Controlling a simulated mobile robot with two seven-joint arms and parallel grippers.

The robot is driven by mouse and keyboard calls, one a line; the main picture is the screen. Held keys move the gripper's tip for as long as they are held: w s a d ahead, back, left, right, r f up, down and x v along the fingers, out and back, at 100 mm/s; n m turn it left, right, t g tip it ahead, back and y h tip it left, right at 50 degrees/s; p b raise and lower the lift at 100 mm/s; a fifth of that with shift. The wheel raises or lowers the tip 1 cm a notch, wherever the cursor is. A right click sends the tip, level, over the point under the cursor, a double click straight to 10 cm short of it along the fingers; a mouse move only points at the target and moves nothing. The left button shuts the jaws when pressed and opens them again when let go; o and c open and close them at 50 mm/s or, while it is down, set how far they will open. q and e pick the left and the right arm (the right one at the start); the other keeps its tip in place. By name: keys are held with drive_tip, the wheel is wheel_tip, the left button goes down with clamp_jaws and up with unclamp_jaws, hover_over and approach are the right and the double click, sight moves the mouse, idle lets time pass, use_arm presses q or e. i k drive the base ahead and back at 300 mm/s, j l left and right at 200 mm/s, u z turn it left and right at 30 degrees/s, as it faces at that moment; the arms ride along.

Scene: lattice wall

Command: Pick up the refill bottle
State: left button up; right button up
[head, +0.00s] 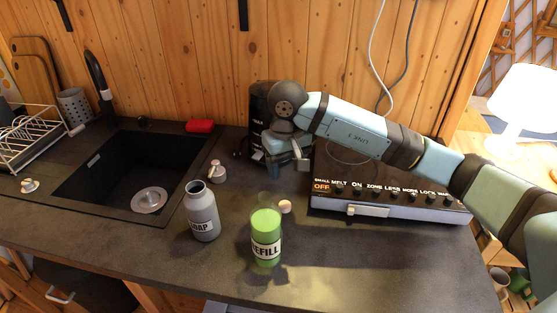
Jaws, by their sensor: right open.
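The refill bottle (267,251) stands upright on the dark counter. It is clear, with green liquid inside and a white label reading REFILL. A small pale cap (285,206) lies just behind it to the right. A grey soap bottle (201,222), open at the top, stands to its left. A white pump top (217,172) sits behind the soap bottle. My right gripper (285,167) is open over the counter behind the refill bottle, apart from it, left of the cooktop. My left gripper is not in view.
A cooktop (395,208) with a front knob panel is on the right, under my right arm. A sink (115,185) is on the left, with a dish rack (32,142) beyond it. A red sponge (200,126) lies behind the sink. A dark appliance (260,105) stands at the wall.

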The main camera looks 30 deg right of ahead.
sight(266, 218)
drive_tip(key=k, duration=1)
